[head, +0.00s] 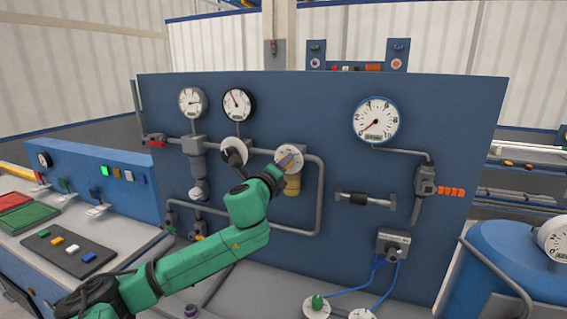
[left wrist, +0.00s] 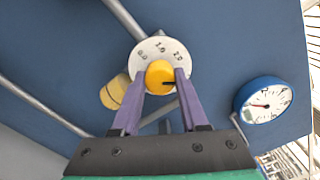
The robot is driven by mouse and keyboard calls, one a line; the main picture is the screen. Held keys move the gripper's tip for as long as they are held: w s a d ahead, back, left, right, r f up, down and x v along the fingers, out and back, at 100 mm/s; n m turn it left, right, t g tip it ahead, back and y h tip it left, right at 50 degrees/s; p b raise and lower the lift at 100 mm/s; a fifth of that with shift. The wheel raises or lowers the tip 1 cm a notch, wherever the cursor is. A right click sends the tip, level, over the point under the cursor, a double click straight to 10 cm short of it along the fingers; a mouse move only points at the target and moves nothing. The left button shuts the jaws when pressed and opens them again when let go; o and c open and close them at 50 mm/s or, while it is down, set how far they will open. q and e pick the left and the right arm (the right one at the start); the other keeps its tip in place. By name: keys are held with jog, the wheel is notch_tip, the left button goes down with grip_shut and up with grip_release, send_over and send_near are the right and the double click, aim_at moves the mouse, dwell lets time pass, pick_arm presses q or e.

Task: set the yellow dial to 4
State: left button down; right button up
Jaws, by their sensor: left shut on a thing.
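The yellow dial (left wrist: 160,76) is a round knob on a white scale plate (left wrist: 160,57) with small black numbers, too small to read surely. The knob carries a dark mark towards its lower right in the left wrist view. My left gripper (left wrist: 161,78) has its two purple fingers on either side of the knob, shut on it. In the head view the purple fingers (head: 286,160) are at the white plate (head: 291,153) on the blue panel, and they hide most of the knob. My right gripper is in neither view.
A yellow pipe fitting (head: 292,186) sits just below the dial. A second white plate with a black knob (head: 234,151) is just left of it. Grey pipes (head: 318,195) run around both. A blue-rimmed gauge (head: 376,120) is to the right.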

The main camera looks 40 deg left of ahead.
pick_arm(q)
jog(key=shift+f+m+p, duration=0.15)
jog(key=shift+m+p, duration=1.35)
jog(key=shift+m, duration=1.6)
jog(key=shift+f+m+p, duration=0.1)
jog(key=shift+m+p, duration=1.4)
jog(key=shift+m, duration=1.6)
jog(key=shift+c, duration=2.2)
grip_release()
jog(key=shift+r, duration=0.1)
